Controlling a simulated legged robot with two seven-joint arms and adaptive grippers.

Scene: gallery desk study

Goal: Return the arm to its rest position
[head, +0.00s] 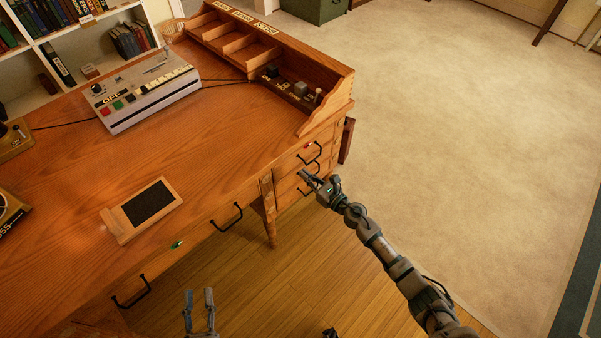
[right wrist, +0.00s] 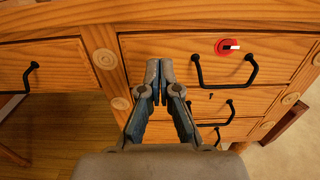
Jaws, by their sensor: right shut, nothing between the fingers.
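My right gripper (head: 312,182) reaches toward the drawer stack at the desk's right end. In the right wrist view its fingers (right wrist: 159,68) are closed together with nothing between them, in front of the drawer fronts. My right arm extends from the bottom right of the head view. My left gripper (head: 200,300) is at the bottom of the head view, in front of the desk, with its two fingers apart and empty.
The wooden desk (head: 240,125) holds a grey button console (head: 145,90), a dark-topped wooden pad (head: 145,208) and a raised compartment rack. Open carpet (head: 450,130) lies to the right.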

